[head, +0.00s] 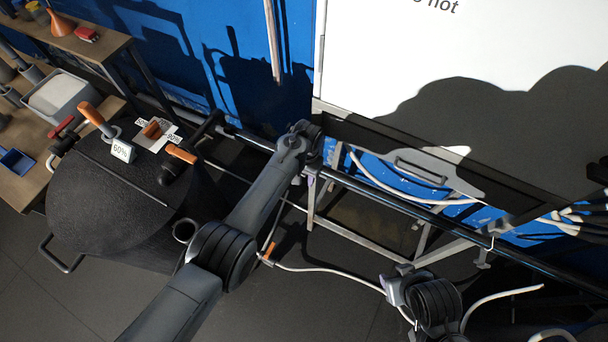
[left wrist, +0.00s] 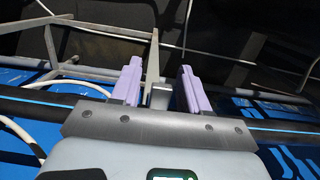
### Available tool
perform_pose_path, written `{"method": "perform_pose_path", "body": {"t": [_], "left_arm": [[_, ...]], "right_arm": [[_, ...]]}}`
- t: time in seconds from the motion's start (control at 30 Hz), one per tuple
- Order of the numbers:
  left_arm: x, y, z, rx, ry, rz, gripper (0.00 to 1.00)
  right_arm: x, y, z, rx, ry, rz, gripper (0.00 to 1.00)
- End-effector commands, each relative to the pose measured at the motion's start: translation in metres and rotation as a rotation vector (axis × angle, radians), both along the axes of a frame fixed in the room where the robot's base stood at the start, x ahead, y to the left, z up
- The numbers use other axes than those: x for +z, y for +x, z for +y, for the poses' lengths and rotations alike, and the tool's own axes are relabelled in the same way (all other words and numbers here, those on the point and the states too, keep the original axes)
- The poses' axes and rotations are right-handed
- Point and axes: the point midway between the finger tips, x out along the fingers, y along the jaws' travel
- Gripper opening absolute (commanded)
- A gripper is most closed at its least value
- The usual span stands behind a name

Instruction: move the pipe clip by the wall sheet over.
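My left arm reaches in from the lower left of the head view to the dark pipe (head: 375,190) along the blue wall. My left gripper (head: 312,174) is mostly hidden behind its own wrist there, below the lower left corner of the white wall sheet (head: 400,50). In the left wrist view, its two purple fingers (left wrist: 158,88) stand apart at the pipe. A small grey block (left wrist: 160,96), perhaps the pipe clip, shows between them with a gap on the right side. I cannot make out the clip in the head view.
A grey metal frame (head: 350,240) stands below the pipe. White hoses (head: 325,270) run across the dark floor. A black drum (head: 120,200) with orange-handled valves stands at left, before a wooden bench (head: 22,190). Jointed grey-and-black hardware (head: 430,300) is at the lower right.

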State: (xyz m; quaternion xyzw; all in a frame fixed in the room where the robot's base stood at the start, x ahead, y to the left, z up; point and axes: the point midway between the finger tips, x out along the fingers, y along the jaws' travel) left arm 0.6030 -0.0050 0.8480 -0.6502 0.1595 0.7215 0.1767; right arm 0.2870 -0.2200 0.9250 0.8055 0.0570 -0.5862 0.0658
Motion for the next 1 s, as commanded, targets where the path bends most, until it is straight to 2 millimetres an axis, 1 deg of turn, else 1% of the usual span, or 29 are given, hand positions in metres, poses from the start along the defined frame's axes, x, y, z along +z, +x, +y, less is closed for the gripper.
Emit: {"method": "perform_pose_path", "body": {"t": [0.23,0.37,0.47,0.63,0.8,1.0], "left_arm": [[0.003,0.001,-0.001,-0.001,-0.001,-0.002,0.45],[0.012,0.001,-0.001,0.000,-0.001,-0.002,0.45],[0.026,0.003,-0.002,0.000,-0.001,-0.003,0.45],[0.055,0.005,-0.003,0.000,-0.001,-0.003,0.45],[0.081,0.008,-0.004,0.000,-0.002,-0.002,0.45],[0.102,0.010,-0.005,0.000,0.000,-0.001,0.45]], "right_arm": [[0.001,0.000,0.001,-0.003,0.004,0.000,0.43],[0.007,0.000,0.002,-0.005,0.007,0.000,0.43],[0.014,0.000,0.002,-0.006,0.009,0.000,0.43],[0.025,0.000,0.002,-0.007,0.011,0.000,0.43],[0.031,0.000,0.002,-0.006,0.010,-0.001,0.43],[0.034,0.000,0.002,-0.005,0.008,0.000,0.43]]}}
